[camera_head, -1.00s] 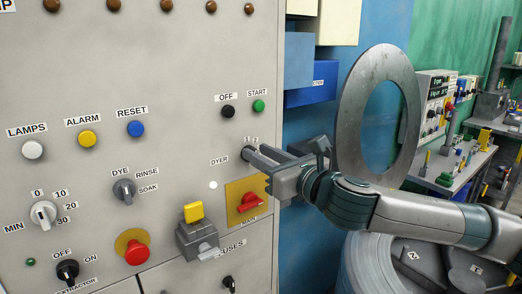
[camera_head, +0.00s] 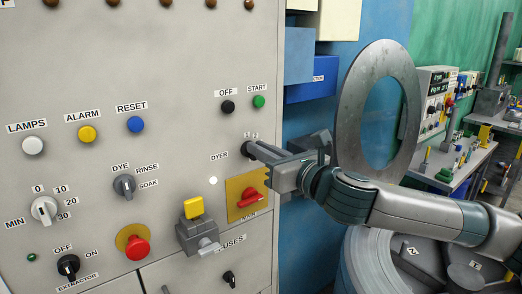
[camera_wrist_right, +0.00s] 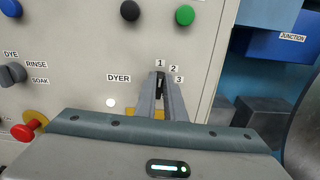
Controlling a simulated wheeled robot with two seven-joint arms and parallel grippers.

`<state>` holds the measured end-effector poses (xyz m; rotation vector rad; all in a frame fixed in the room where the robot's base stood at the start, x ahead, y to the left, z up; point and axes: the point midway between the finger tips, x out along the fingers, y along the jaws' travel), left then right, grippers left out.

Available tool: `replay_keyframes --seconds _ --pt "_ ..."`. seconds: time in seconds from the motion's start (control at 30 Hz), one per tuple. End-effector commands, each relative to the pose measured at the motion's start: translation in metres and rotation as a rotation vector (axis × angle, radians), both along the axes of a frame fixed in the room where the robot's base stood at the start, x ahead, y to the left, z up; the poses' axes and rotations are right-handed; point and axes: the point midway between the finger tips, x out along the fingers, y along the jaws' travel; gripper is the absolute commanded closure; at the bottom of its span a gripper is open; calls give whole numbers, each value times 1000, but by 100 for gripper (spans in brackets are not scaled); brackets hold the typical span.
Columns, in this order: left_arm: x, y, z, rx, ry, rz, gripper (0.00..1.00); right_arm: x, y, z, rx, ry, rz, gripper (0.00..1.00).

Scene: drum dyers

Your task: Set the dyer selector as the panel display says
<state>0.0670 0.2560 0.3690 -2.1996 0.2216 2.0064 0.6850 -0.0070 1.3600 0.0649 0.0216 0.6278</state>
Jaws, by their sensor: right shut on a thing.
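The dyer selector (camera_wrist_right: 160,82) is a small dark knob on the grey panel, beside the label DYER and the numbers 1, 2 and 3. In the wrist view its visible tip points up toward 1. My right gripper (camera_wrist_right: 160,88) is shut on it, with one finger on each side. In the head view the right gripper (camera_head: 254,152) reaches in from the right and hides most of the knob. A dark display (camera_head: 437,76) with green text stands on a distant panel at the right; I cannot read it surely. My left gripper is not in view.
Below the selector is a red main switch (camera_head: 250,198) on a yellow plate. A yellow-topped grey switch box (camera_head: 197,232) juts out to its left. Black OFF (camera_head: 228,107) and green START (camera_head: 259,101) buttons sit above. A large metal ring door (camera_head: 350,115) stands right of the panel.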

Motion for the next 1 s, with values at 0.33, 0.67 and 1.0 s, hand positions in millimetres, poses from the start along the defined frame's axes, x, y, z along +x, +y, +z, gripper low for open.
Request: replay_keyframes --seconds 0.33,0.67,1.0 --pt "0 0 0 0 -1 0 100 2 -3 -1 184 134 0 100" --pt "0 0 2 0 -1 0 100 5 -6 -3 436 317 0 100" --pt "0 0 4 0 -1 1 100 7 -9 -6 697 507 -1 100"
